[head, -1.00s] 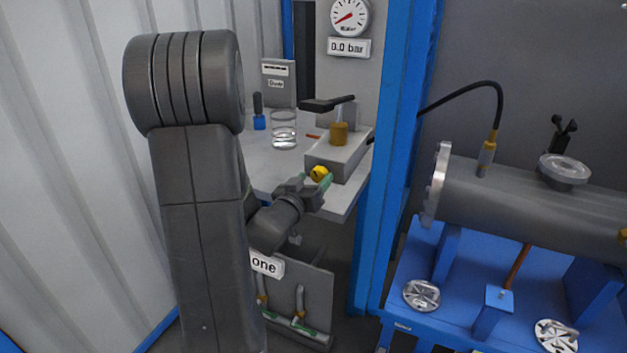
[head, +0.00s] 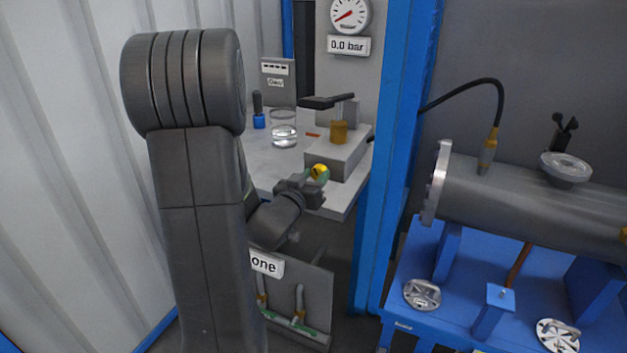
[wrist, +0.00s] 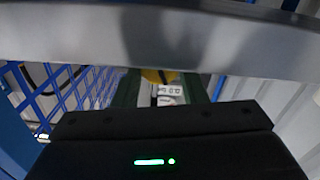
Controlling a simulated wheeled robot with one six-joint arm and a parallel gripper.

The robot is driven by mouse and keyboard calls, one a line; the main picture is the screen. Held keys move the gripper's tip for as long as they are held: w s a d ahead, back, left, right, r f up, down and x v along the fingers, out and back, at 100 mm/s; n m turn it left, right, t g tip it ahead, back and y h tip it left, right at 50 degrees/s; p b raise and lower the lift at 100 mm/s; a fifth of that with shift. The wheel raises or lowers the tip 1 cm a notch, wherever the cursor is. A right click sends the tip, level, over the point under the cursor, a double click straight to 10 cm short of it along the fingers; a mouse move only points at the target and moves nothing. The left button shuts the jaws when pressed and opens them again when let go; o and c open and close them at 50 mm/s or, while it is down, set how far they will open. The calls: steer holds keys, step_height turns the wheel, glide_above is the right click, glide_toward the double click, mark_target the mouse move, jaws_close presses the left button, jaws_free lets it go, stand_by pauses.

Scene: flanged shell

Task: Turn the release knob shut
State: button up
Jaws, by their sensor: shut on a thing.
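The yellow release knob (head: 319,171) sits on the front end of the grey pump block (head: 345,155) on the bench. My gripper (head: 321,179) is at the knob, its green-tipped fingers shut on it. In the wrist view, a small part of the yellow knob (wrist: 159,75) shows between the two green fingers (wrist: 166,91), and a grey edge above hides the rest. I cannot tell the knob's turn angle. The gauge (head: 350,14) above has a red needle to the lower left, and its display (head: 349,46) reads 0.0 bar.
A glass of water (head: 283,129), a blue-based tool (head: 259,112) and a small grey box (head: 278,83) stand on the bench (head: 280,165). A blue post (head: 390,150) stands right of the bench. Beyond it, a grey flanged shell (head: 530,205) rests on a blue stand.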

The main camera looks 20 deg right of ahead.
steer(key=m+b, duration=0.2)
steer(key=shift+s+f+m+b, duration=0.1)
steer(key=shift+f+m+b, duration=0.1)
steer(key=shift+m+b, duration=0.2)
steer(key=shift+d+r+m+b, duration=0.1)
steer(key=shift+m+b, duration=0.75)
steer(key=shift+m, duration=0.25)
steer(key=o, duration=1)
steer(key=shift+r, duration=0.1)
steer(key=shift+c, duration=0.2)
steer(key=p+v, duration=0.1)
steer(key=v, duration=1.3)
steer(key=shift+p, duration=0.4)
